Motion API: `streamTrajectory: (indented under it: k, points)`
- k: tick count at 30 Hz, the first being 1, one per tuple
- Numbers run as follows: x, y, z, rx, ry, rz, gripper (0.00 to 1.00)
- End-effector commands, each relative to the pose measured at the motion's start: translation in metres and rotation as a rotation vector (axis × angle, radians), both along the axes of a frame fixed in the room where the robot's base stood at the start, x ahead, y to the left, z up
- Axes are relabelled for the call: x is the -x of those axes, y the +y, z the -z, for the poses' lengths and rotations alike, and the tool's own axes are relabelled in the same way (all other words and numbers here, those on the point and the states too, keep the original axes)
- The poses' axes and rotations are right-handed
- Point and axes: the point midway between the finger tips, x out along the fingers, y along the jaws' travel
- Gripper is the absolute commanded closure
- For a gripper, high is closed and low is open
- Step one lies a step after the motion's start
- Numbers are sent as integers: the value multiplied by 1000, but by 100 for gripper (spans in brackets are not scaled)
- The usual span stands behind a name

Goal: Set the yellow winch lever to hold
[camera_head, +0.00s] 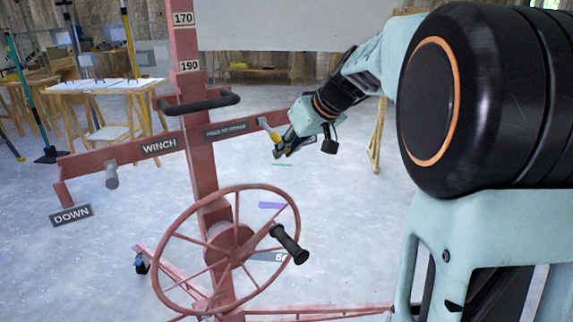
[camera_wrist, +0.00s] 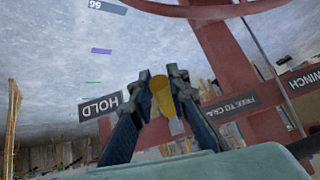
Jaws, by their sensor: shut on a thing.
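The yellow winch lever (camera_head: 274,136) sits at the right end of the red crossbar on the lift, angled down and to the right. In the wrist view its yellow grip (camera_wrist: 162,94) is between my fingertips. My gripper (camera_head: 280,150) is shut on it, and it also shows in the wrist view (camera_wrist: 160,98). The HOLD label (camera_wrist: 100,105) is left of the fingers in the wrist view. The "free to crank" label (camera_head: 226,129) is on the crossbar left of the lever. The HOLD label cannot be made out in the head view.
A red handwheel (camera_head: 163,268) with a black crank handle (camera_head: 289,243) stands below the crossbar. A black handlebar (camera_head: 200,104) crosses the red mast (camera_head: 186,48). WINCH (camera_head: 159,147) and DOWN (camera_head: 71,215) labels are at left. A workbench (camera_head: 107,85) stands behind; open floor lies around.

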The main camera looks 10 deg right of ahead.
Motion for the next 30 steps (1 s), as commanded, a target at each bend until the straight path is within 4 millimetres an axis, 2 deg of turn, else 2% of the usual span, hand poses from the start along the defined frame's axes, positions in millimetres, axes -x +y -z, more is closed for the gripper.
streamTrajectory:
  k: [1,9,30]
  points:
    - [-1,-1,10,-7,-23,4,100]
    - [-4,1,18,-37,-100,2,100]
    - [-8,3,20,-68,-171,1,100]
